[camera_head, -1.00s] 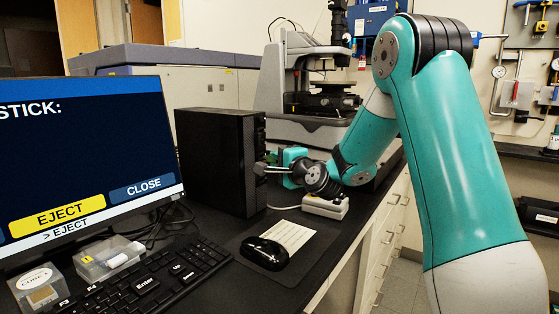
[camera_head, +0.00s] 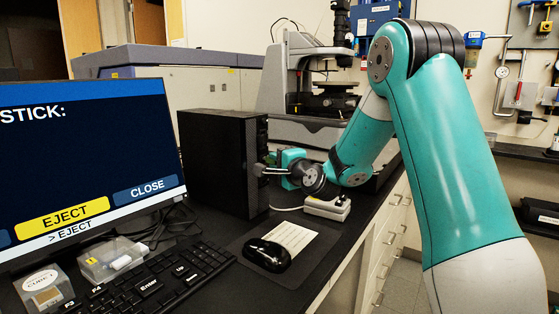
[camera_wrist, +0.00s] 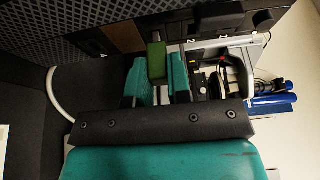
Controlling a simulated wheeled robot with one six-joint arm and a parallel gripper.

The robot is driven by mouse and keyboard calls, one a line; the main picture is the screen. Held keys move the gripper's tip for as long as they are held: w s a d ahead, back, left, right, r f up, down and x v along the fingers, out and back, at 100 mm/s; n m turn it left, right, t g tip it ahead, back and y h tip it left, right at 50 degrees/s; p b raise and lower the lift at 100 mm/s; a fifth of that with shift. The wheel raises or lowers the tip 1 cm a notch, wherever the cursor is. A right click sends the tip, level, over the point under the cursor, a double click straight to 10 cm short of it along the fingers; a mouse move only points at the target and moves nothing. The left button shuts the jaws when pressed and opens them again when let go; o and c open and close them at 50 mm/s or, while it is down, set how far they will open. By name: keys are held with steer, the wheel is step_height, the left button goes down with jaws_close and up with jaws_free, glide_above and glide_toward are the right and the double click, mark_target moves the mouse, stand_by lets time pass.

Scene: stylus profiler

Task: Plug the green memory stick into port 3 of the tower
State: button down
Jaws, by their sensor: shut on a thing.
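The black tower (camera_head: 215,165) stands upright on the bench, right of the monitor. My gripper (camera_head: 262,168) is at the tower's right-hand face. In the wrist view my gripper (camera_wrist: 157,72) is shut on the green memory stick (camera_wrist: 157,60), which points at the tower's face (camera_wrist: 110,18). Labels 1 and 2 show on that face to the right of the stick. Port 3 is not clearly visible. I cannot tell whether the stick's tip is touching the face or inside a port. The stick is too small to make out in the head view.
The monitor (camera_head: 85,160) shows "EJECT" and "CLOSE" buttons. The keyboard (camera_head: 150,285), mouse (camera_head: 267,255) and a clear box (camera_head: 113,260) lie in front. A small white device (camera_head: 327,207) sits below my wrist. A pale cable (camera_wrist: 58,95) runs left of my gripper.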

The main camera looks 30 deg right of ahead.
steer(key=shift+w+a+p, duration=0.2)
steer(key=shift+w+p, duration=0.2)
steer(key=shift+w, duration=0.1)
stand_by(0.7)
steer(key=c, duration=1)
jaws_free()
steer(key=shift+c, duration=0.3)
steer(key=shift+s, duration=0.1)
